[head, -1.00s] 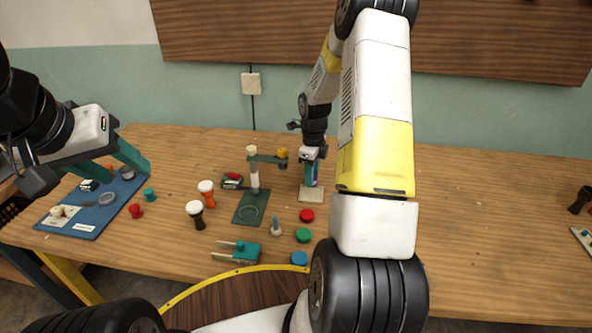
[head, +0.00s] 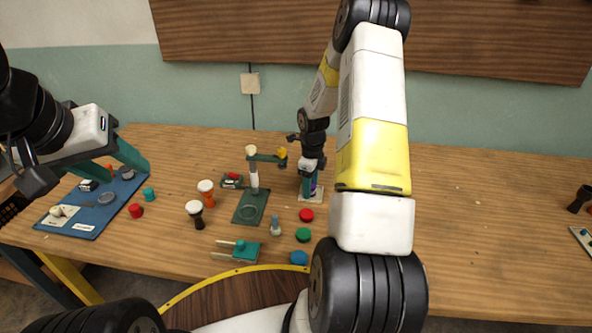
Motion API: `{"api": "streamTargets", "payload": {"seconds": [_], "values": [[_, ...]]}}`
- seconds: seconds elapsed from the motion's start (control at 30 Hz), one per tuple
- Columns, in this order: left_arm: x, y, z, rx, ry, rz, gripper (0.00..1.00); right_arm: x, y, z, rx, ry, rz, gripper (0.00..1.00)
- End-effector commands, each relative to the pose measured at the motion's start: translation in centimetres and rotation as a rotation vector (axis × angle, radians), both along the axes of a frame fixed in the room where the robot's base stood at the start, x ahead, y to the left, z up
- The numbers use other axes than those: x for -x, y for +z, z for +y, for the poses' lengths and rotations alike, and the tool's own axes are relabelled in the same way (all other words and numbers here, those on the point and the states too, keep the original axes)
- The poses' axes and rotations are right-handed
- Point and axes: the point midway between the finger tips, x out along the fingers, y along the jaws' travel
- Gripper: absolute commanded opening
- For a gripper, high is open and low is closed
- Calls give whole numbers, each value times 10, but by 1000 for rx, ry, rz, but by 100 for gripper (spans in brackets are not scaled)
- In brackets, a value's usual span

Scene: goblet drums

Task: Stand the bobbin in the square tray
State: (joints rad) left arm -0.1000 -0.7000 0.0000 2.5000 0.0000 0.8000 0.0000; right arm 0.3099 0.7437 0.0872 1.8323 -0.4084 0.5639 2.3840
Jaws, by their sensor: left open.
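The square tray (head: 303,197), a small cream square, lies on the table right of the green stand. My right gripper (head: 310,188) reaches down over it from behind. A small purple piece, which I take for the bobbin (head: 314,187), shows at its teal fingers. The gripper appears shut on it, and the bobbin looks upright, at or just above the tray. The fingers hide much of it, and I cannot tell whether it touches the tray. My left gripper (head: 122,172) is open and empty above the blue board at the left.
A green stand (head: 247,212) with a side arm rises close left of the tray. Red (head: 306,215), green (head: 303,235) and blue (head: 299,258) discs lie in front. Goblet drums (head: 196,214) stand further left, near a blue board (head: 75,222). The table's right side is mostly clear.

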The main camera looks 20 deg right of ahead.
Motion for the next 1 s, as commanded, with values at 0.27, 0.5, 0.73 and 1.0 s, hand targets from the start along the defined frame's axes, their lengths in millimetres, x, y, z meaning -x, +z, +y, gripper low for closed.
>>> {"api": "streamTargets", "payload": {"seconds": [0.27,0.5,0.73,1.0], "values": [[0,0,0,0,0,0,50,0,9,-1,1,-1,-2,53],[0,0,0,0,0,0,50,-1,55,-1,3,-2,-5,53],[0,0,0,0,0,0,50,0,100,0,1,-1,-3,53],[0,0,0,0,0,0,50,2,131,3,0,34,-11,53]]}}
